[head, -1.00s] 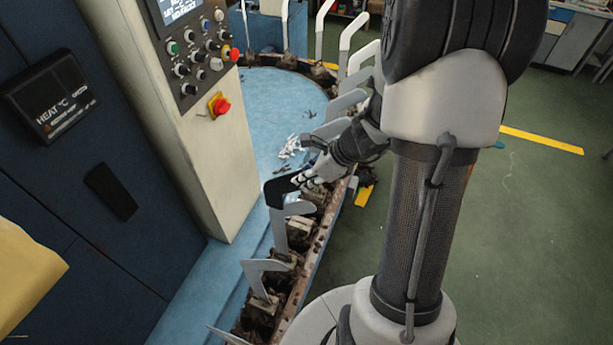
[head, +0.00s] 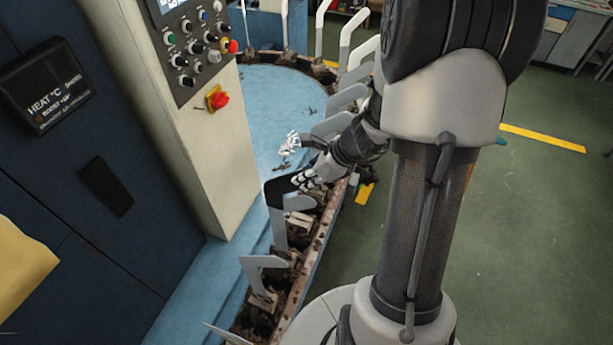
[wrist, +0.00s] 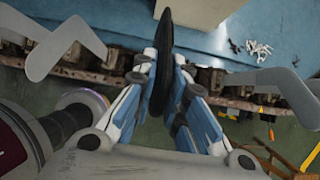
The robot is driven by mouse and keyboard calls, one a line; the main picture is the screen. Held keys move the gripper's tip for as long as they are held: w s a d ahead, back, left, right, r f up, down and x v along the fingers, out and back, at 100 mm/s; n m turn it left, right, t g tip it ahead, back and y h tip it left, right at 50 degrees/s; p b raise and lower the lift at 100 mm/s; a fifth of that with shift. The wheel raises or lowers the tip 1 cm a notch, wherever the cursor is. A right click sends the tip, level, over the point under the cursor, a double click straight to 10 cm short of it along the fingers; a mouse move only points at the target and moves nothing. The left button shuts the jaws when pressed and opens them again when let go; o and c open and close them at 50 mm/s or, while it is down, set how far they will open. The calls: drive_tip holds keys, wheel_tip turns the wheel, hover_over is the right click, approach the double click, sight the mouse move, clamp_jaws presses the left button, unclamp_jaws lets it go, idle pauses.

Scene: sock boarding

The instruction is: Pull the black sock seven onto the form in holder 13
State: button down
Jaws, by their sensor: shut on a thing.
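The black sock (head: 277,189) covers the upper toe part of a pale grey form (head: 278,230) in the head view. The form's upright shank below is bare and stands in its holder on the rail. My gripper (head: 307,178) is at the right end of the black part, shut on the sock. In the wrist view the black sock (wrist: 164,45) shows edge-on as a narrow dark strip between the fingertips (wrist: 163,75). The fingers hide part of the sock and its opening. I cannot read the holder number.
Other bare forms stand along the curved rail, one in front (head: 264,270) and one behind (head: 325,127). The machine's control column (head: 210,150) rises at the left. White scraps (head: 290,142) lie on the blue table (head: 265,95). Green floor lies open at the right.

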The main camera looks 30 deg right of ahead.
sight(307, 200)
drive_tip(key=shift+f+b, duration=4.95)
drive_tip(key=shift+f, duration=0.35)
drive_tip(key=c, duration=1.5)
unclamp_jaws()
drive_tip(key=shift+c, duration=0.2)
drive_tip(key=shift+r, duration=0.1)
drive_tip(key=v, duration=1.2)
drive_tip(key=shift+s, duration=0.1)
